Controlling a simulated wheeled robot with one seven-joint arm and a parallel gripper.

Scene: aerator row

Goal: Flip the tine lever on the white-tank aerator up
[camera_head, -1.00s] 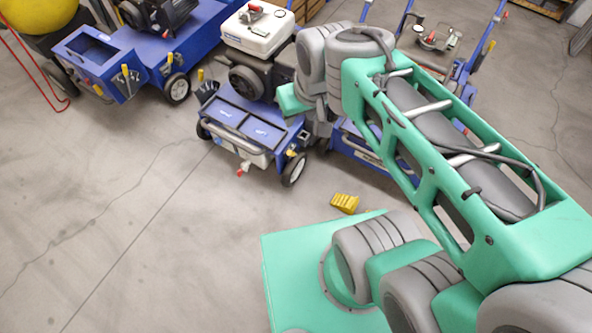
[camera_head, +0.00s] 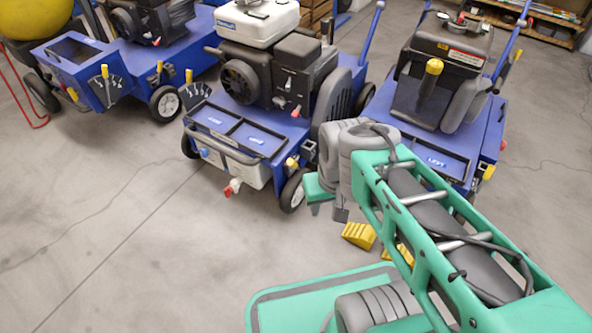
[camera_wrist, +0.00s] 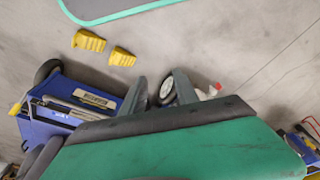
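The white-tank aerator stands in the middle of the head view, with its white tank (camera_head: 262,22) above a dark engine and blue deck (camera_head: 205,118). A yellow-knobbed lever (camera_head: 188,76) stands by a black slotted plate (camera_head: 196,95) at its left side. I cannot tell for sure that this is the tine lever. My gripper (camera_wrist: 160,77) shows two dark fingers apart in the wrist view, with nothing held. A wheel (camera_wrist: 167,92) shows beyond them. In the head view my arm's end is right of this aerator's front right wheel (camera_head: 292,191), its fingers mostly hidden.
A dark-tank aerator (camera_head: 445,45) stands to the right and another blue aerator (camera_head: 75,52) to the left. Yellow wedge blocks (camera_head: 358,235) lie on the floor near my arm. A red-handled fitting (camera_head: 233,187) sticks out at the white-tank aerator's front. The floor at front left is clear.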

